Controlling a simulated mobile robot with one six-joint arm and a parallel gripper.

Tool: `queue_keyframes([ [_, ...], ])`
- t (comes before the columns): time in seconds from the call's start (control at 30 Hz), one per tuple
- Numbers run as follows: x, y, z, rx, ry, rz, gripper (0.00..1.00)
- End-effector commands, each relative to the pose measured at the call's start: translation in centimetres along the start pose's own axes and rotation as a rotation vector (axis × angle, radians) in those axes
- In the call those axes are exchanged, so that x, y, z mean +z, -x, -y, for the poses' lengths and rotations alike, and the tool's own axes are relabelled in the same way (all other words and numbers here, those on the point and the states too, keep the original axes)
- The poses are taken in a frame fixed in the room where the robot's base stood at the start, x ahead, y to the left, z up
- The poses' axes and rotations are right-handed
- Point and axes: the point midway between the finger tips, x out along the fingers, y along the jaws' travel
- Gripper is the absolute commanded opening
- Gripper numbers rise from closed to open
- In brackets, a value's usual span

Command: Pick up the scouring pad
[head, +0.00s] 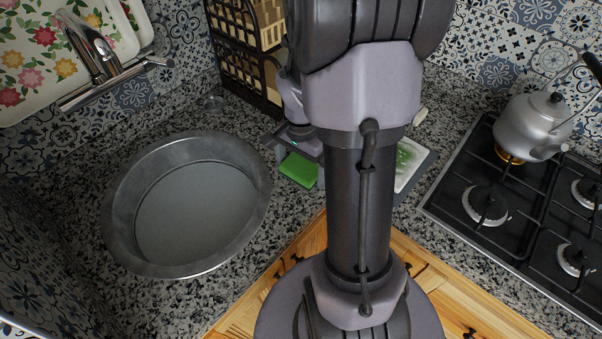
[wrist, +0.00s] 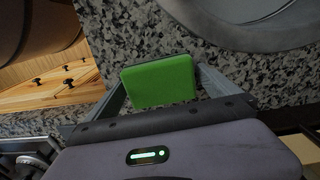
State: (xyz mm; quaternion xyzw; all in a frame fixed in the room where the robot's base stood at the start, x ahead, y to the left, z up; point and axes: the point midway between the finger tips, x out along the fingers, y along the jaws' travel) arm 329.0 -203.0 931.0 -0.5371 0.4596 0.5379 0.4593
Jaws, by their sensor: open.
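The scouring pad is a bright green block (head: 299,169) on the speckled granite counter, in the middle of the head view beside my arm. In the wrist view the pad (wrist: 160,82) shows its broad green face, with a dark strip along its far edge. My gripper (wrist: 163,78) is open, with one finger at the pad's left and the other at its right. In the head view my gripper (head: 298,158) is right at the pad and partly hidden by my arm. I cannot tell whether the fingers touch the pad.
A round metal basin (head: 118,215) stands to the left. A white-and-green board (head: 408,165) lies partly behind my arm. A gas hob (head: 520,215) with a kettle (head: 535,125) is to the right, and a dark rack (head: 240,75) is behind. The wooden cabinet (head: 245,305) is below the counter edge.

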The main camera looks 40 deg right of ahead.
Motion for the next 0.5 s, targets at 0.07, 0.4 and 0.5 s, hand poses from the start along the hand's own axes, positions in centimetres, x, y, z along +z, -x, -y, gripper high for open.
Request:
queue_keyframes([
  [0.07,-0.01,0.2,0.02,0.0,0.0,0.0,1.0],
  [0.4,0.0,0.22,0.02,0.0,0.001,0.0,0.47],
  [0.5,0.0,0.22,0.02,0.0,0.001,0.0,0.47],
])
